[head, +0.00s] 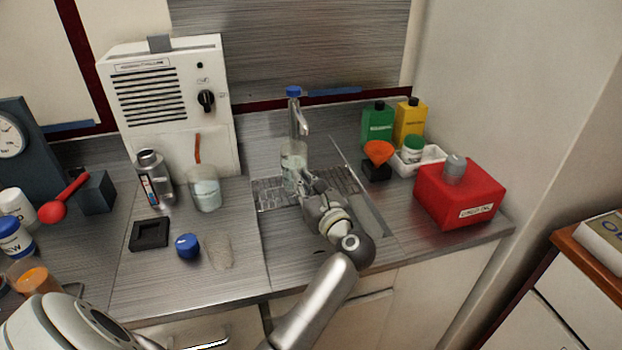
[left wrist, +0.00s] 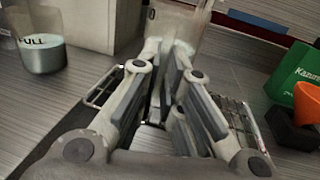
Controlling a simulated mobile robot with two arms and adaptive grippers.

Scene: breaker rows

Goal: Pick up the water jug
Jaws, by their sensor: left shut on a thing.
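The clear water jug (head: 293,158) stands upright, as far as I can see, by the metal tap at the back of the sink. Its lower part is partly hidden by my gripper. My left gripper (head: 306,184) reaches it from the front and is shut on it. In the left wrist view, the jug (left wrist: 182,28) shows at the top, between the fingertips of my left gripper (left wrist: 172,55). My right gripper is not in view.
A metal rack (head: 272,193) lies around the jug. The tap (head: 299,118) rises close behind it. A clear beaker (head: 205,192) stands left. An orange funnel (head: 379,152), green bottle (head: 377,124) and red box (head: 458,195) stand right. A blue cap (head: 187,246) lies front left.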

